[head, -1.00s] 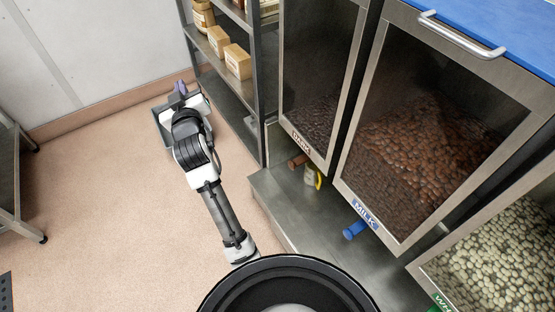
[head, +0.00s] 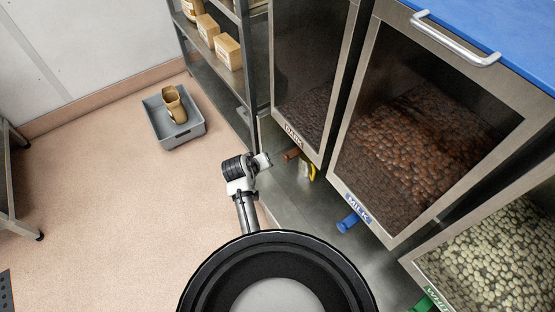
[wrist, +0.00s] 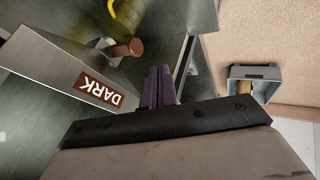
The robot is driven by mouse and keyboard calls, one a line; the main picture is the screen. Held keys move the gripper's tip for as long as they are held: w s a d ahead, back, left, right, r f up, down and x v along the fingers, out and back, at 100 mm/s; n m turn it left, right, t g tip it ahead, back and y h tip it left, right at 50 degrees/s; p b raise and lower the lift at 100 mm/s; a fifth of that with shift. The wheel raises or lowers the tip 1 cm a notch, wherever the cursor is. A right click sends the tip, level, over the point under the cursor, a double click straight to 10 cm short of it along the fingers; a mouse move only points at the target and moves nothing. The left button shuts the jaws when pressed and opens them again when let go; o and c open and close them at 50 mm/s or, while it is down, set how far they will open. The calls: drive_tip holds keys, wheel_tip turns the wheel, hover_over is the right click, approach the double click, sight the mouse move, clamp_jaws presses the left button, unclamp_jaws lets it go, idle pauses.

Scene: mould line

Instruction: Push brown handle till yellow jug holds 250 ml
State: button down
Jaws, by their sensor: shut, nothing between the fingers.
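The brown handle (head: 291,154) sticks out below the dispenser labelled DARK; it also shows in the wrist view (wrist: 128,48). The yellow jug (head: 312,172) stands under that dispenser on the steel ledge, mostly hidden, and its yellow part shows blurred at the top of the wrist view (wrist: 127,17). Its level cannot be read. My gripper (head: 265,160) is just left of the brown handle and apart from it. Its purple fingers (wrist: 157,86) are shut and empty in the wrist view, below and right of the handle.
A blue handle (head: 349,222) sits under the MILK dispenser and a green one (head: 422,304) lies farther right. The steel ledge (head: 310,215) runs beneath them. A shelf rack (head: 247,75) stands behind my gripper. A grey bin (head: 187,134) holding a brown container sits on open floor.

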drive_tip(key=w+d+f, duration=0.6)
drive_tip(key=w+f, duration=0.1)
drive_tip(key=f, duration=0.1)
drive_tip(key=shift+w, duration=0.2)
idle(0.3)
